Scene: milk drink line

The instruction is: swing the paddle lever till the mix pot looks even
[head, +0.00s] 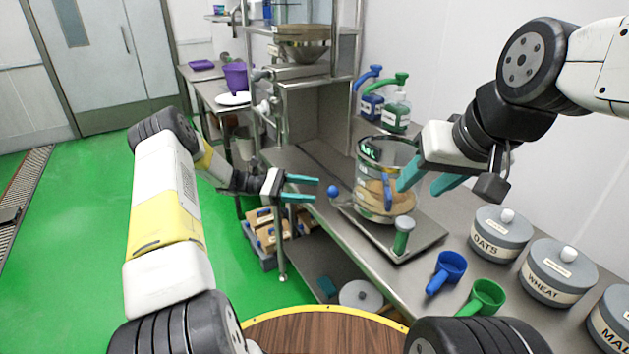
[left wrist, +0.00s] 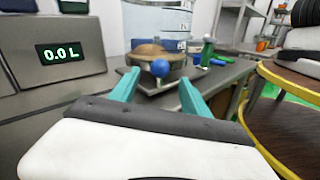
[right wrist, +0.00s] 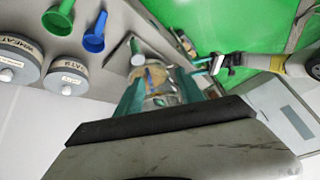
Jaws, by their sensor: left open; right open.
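The mix pot (head: 374,205) is a clear glass vessel on a grey base plate (head: 430,236), with tan and browner contents that look uneven in tone. A blue paddle (head: 387,190) shows inside it. The paddle lever's blue ball knob (head: 333,191) sticks out at the pot's left; it also shows in the left wrist view (left wrist: 160,68). My left gripper (head: 316,189) is open, its fingertips just short of the knob, which appears centred beyond them. My right gripper (head: 420,187) is open and empty at the pot's right side, partly covering it; contact cannot be told.
Blue (head: 447,268) and green (head: 485,297) scoops and grey canisters (head: 500,234) lie to the right. Pump bottles (head: 396,112) stand behind. A display (left wrist: 58,52) reads 0.0 L. Floor at left is clear.

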